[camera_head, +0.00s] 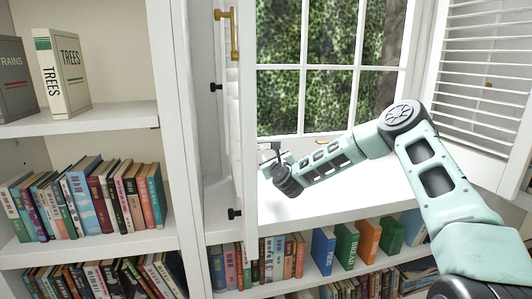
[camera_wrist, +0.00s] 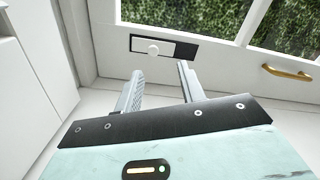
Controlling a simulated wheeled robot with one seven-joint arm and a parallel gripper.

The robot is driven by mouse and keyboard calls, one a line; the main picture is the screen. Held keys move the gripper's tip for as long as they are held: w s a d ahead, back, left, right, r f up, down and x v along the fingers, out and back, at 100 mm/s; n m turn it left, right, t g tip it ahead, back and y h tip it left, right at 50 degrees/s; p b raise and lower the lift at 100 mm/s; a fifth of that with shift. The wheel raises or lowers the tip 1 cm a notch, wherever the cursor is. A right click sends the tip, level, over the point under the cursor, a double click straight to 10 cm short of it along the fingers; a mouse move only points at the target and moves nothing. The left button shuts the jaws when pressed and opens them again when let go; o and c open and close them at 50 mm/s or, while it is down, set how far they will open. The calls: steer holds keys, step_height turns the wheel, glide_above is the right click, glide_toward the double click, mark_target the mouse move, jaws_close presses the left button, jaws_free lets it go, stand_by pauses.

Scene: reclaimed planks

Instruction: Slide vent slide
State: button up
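The vent slide is a white panel with a round white knob (camera_wrist: 153,49), set in a dark slot (camera_wrist: 187,49) in the lower window frame. The panel covers most of the slot, and a dark gap shows at its right end. My gripper (camera_wrist: 161,72) is open and empty, its two grey fingers pointing at the frame just short of the knob and not visibly touching it. The vent cannot be made out there.
A brass handle (camera_wrist: 289,71) is on the frame to the right. The folded white shutter (camera_head: 243,110) stands close left of my gripper, and a louvred shutter (camera_head: 484,75) is open at right. The white sill (camera_head: 340,208) is clear, with bookshelves below and left.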

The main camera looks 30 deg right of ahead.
mark_target(264, 148)
steer(key=x, duration=0.5)
steer(key=shift+w+a, duration=0.15)
steer(key=shift+w, duration=0.15)
steer(key=shift+w+d, duration=0.35)
steer(key=shift+w, duration=0.3)
steer(key=shift+w+a, duration=0.1)
steer(key=shift+a, duration=0.05)
